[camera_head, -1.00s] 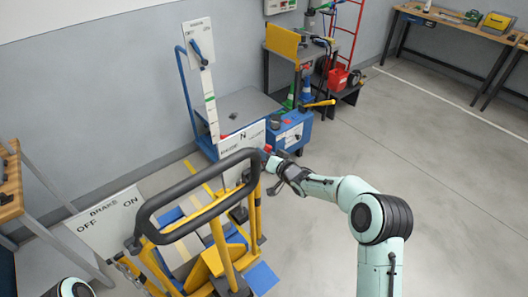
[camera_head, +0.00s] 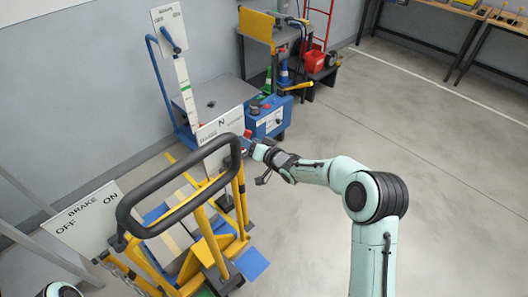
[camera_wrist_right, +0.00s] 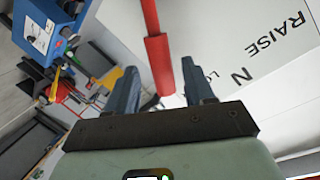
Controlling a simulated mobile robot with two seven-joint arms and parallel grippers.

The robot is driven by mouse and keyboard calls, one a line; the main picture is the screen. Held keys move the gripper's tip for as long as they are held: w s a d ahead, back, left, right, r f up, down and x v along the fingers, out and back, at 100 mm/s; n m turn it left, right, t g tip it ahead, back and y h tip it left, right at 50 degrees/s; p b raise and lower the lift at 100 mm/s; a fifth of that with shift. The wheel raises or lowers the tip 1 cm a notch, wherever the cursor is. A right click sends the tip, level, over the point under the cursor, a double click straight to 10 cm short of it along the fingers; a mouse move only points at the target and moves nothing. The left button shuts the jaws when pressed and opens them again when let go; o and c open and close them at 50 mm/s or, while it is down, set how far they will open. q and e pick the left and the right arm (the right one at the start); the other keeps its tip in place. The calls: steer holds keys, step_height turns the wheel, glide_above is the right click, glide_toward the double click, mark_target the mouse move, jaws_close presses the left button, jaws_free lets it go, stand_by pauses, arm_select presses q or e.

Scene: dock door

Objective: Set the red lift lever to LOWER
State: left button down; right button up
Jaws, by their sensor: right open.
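The red lift lever (camera_wrist_right: 160,62) hangs in front of a white sign in the right wrist view, its thicker red grip lower down. The sign (camera_wrist_right: 235,45) reads RAISE, N and the start of LOWER; it also shows in the head view (camera_head: 218,125), above the yellow cart. My right gripper (camera_wrist_right: 162,85) is open, with the lever's grip between its two fingers in the picture; I cannot tell whether either touches. In the head view, the right gripper (camera_head: 257,160) is beside the sign's right edge. My left gripper is out of view.
The yellow cart's black handle loop (camera_head: 180,185) stands just left of my right gripper. A BRAKE OFF/ON sign (camera_head: 85,222) is at the left. A blue box (camera_head: 265,122) stands behind. The floor (camera_head: 440,150) at the right is clear.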

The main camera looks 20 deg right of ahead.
steer(key=b+v, duration=0.1)
steer(key=v, duration=0.9)
steer(key=shift+s, duration=0.2)
steer(key=s+a+f+g, duration=0.25)
steer(key=s+f, duration=0.25)
steer(key=f, duration=0.4)
steer(key=s+a+f+m+g+h+p, duration=0.1)
steer(key=s+a+f+g, duration=0.15)
steer(key=s+f, duration=0.45)
steer(key=s+a+f+g, duration=0.1)
steer(key=s+f+g, duration=0.2)
steer(key=f, duration=0.8)
steer(key=s+a+f+g, duration=0.2)
steer(key=s, duration=0.5)
steer(key=s+a+f+g, duration=0.2)
steer(key=s+f+g, duration=0.1)
steer(key=s, duration=0.5)
steer(key=s+a+f+g+p, duration=0.1)
steer(key=s+a+f+g, duration=0.1)
steer(key=s, duration=0.6)
steer(key=shift+s+f+n+g, duration=0.2)
steer(key=shift+f+n+g, duration=0.1)
steer(key=shift+f, duration=0.4)
steer(key=shift+a, duration=0.1)
